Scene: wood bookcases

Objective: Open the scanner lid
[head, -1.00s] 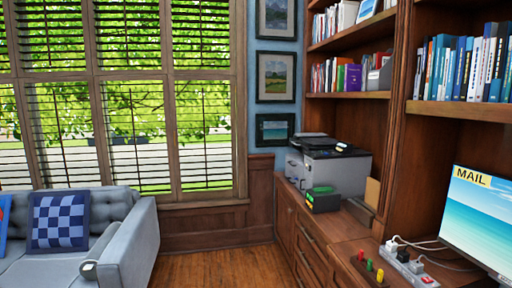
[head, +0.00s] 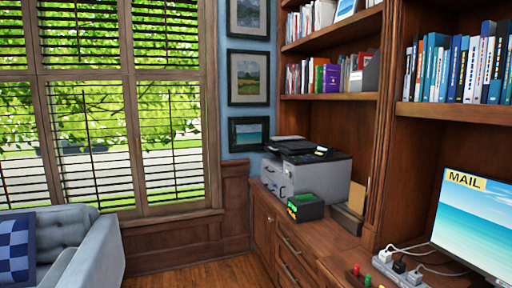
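The scanner is a grey and white printer-like machine (head: 316,176) on the wooden cabinet top below the bookshelves, right of the window. Its dark lid (head: 292,146) is on top and looks shut, though it is small at this distance. A small black and green box (head: 305,207) stands in front of the machine. Neither of my grippers shows in the head view.
A wooden cabinet (head: 284,250) with drawers runs along the right. A grey sofa (head: 88,250) stands at the lower left. Wooden floor (head: 190,276) lies between them. A monitor (head: 485,225) and a white power strip (head: 402,270) are at the right.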

